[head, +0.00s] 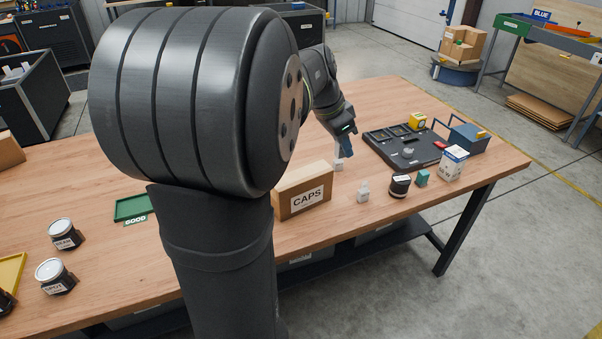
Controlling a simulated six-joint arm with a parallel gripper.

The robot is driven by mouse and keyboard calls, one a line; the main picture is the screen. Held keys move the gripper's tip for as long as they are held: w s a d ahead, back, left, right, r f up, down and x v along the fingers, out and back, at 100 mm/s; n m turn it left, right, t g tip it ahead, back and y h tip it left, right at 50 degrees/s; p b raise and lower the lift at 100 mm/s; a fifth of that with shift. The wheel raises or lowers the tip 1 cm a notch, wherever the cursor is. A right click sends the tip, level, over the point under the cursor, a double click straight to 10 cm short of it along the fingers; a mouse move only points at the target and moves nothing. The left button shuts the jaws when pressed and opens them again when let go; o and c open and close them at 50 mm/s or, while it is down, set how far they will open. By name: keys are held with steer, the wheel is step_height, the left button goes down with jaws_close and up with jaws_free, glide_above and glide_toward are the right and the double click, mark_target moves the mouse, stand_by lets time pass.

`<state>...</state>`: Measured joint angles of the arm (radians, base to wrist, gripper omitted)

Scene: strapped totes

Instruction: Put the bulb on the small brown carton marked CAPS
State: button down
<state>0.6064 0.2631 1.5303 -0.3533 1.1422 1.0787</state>
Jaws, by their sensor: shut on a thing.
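The small brown carton marked CAPS (284,202) stands on the wooden table, partly hidden behind my arm; its label faces the camera. My gripper (342,156) points down just to the right of and behind the carton. It is shut on a small whitish thing, which looks like the bulb (338,164); it is small and its outline is partly hidden. I cannot tell whether its lower end touches the table. The bulb is beside the carton, not on it.
Right of the carton stand a small pale item (362,193), a dark jar (400,186), a teal block (422,178) and a white box (453,163). A black tray (380,146) lies behind them. A green tray (132,207) and jars (64,234) are at left.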

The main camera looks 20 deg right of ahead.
steer(key=shift+w+a, duration=0.1)
steer(key=shift+a, duration=0.3)
glide_above(306, 172)
steer(key=a, duration=0.2)
steer(key=f, duration=0.7)
steer(key=shift+d, duration=0.25)
steer(key=shift+f, duration=1.9)
steer(key=shift+f, duration=0.1)
steer(key=c, duration=1.3)
jaws_free()
steer(key=shift+o, duration=0.3)
steer(key=v, duration=1.2)
